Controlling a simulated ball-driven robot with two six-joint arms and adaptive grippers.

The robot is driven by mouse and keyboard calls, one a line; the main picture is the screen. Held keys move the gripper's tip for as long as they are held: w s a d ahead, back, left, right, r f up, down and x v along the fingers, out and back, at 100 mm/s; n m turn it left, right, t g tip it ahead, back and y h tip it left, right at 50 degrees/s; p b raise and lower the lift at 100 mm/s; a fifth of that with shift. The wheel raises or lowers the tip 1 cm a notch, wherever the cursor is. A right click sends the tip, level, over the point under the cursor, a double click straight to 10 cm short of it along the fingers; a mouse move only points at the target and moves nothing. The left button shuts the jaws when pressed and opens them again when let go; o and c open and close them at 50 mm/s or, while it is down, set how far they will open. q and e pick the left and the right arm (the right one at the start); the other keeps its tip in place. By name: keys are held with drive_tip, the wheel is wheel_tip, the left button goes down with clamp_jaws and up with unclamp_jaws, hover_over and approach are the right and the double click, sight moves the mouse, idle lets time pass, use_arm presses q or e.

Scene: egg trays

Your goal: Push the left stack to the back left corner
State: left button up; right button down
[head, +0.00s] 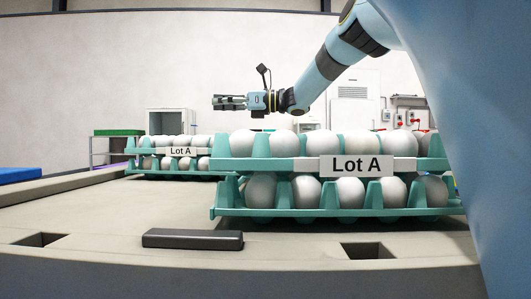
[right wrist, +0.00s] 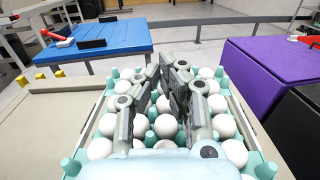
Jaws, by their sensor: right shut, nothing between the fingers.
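The left stack (head: 168,151) is two teal egg trays of white eggs labelled "Lot A", standing farther back on the table. Its right end is hidden behind the nearer right stack (head: 300,164), also two teal trays with a "Lot A" label. My right gripper (head: 216,102) is raised above tray level, pointing left, shut and empty. In the right wrist view my right gripper (right wrist: 170,70) shows over a teal tray (right wrist: 84,152) of eggs; it looks like the left stack, but I cannot be sure. My left gripper is out of view.
A black bar (head: 192,239) lies near the table's front edge, between two cut-outs. A blue table (right wrist: 97,46) stands beyond the trays, and a purple surface (right wrist: 265,68) is at the right in the wrist view.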

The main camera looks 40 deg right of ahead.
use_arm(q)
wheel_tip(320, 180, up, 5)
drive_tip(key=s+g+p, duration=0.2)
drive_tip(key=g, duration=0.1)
use_arm(e)
drive_tip(key=v, duration=1.3)
wheel_tip(320, 180, down, 15)
drive_tip(key=b, duration=0.3)
drive_tip(key=shift+s, duration=0.1)
drive_tip(key=shift+f, duration=0.15)
drive_tip(key=shift+w+a, duration=0.3)
drive_tip(key=shift+w, duration=0.05)
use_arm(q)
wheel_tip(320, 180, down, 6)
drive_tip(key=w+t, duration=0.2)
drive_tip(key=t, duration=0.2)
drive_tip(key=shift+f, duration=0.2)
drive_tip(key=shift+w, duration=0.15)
